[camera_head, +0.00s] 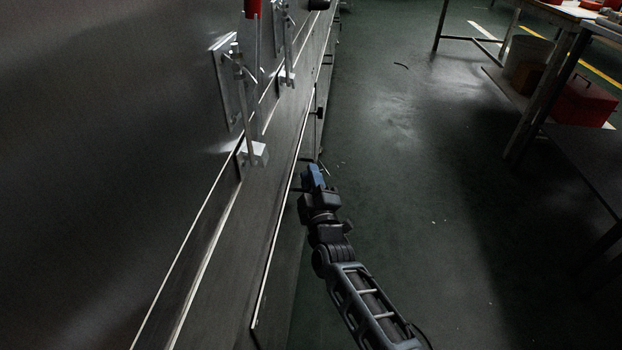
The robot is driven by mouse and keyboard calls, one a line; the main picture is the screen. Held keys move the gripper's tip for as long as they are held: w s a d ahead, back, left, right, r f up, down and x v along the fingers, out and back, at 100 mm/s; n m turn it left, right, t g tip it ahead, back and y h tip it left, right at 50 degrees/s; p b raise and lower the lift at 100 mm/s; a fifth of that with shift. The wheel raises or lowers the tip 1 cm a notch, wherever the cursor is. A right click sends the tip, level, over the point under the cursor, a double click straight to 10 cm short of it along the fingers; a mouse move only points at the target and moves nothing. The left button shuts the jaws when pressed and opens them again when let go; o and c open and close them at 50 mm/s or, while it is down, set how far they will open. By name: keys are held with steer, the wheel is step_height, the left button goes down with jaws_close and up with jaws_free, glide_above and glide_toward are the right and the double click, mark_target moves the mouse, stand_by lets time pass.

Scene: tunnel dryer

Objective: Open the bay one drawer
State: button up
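A long dark metal machine side (240,240) runs from the lower left to the top centre, with low panels or drawer fronts along its right face. My gripper (313,172) is beside that face, with its blue part close to a small dark handle-like piece (296,189). I cannot tell whether they touch. The fingers are too small and dark to show whether they are open or shut. Another dark knob or handle (319,113) sticks out farther along the face. No drawer front stands clearly out from the face, and no bay number is legible.
Upright metal clamps (245,110) stand on the machine's top, one with a red handle (252,8). At right are a workbench (545,100), a red toolbox (583,101) and a pale bucket (528,62). The green floor (420,200) between is mostly clear.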

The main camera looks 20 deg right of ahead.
steer(key=shift+c, duration=0.3)
jaws_close()
